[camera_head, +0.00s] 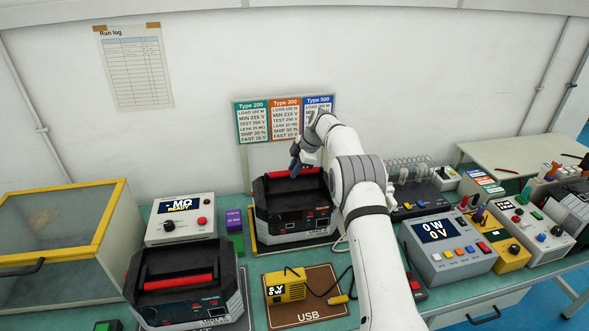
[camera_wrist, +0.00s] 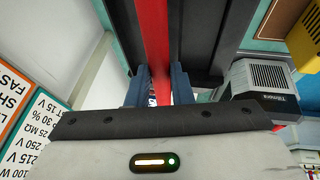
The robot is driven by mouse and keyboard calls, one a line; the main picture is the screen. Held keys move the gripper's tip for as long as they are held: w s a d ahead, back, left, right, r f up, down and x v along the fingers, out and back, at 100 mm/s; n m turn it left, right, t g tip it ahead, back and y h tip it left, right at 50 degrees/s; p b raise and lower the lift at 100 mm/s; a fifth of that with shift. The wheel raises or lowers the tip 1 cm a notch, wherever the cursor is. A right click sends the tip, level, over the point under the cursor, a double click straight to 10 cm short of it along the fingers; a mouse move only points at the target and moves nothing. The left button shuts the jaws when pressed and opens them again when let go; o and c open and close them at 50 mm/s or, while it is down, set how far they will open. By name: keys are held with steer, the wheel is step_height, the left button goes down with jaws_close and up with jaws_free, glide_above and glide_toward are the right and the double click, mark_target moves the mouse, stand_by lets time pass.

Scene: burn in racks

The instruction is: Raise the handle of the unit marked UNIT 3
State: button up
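Two dark units with red handles stand on the bench. The back unit (camera_head: 290,222) sits below the wall cards, and its red handle (camera_head: 305,172) lies low across its top. The front-left unit (camera_head: 185,284) also has its red handle (camera_head: 178,282) down. Their labels are too small to read, so I cannot tell which is UNIT 3. My gripper (camera_head: 294,168) is at the back unit's handle, left of its middle. In the wrist view, my gripper's blue fingers (camera_wrist: 159,72) stand apart, with the red handle (camera_wrist: 154,32) running between them; contact is unclear.
A yellow meter (camera_head: 286,286) on a brown USB mat (camera_head: 312,316) lies in front of the back unit. A white READY meter (camera_head: 181,218) stands left. A grey power meter (camera_head: 447,247) stands right. Type cards (camera_head: 284,119) hang close behind my gripper.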

steer(key=o, duration=0.6)
steer(key=shift+o, duration=0.6)
steer(key=o, duration=1.1)
steer(key=shift+r, duration=0.1)
steer(key=shift+v, duration=2.45)
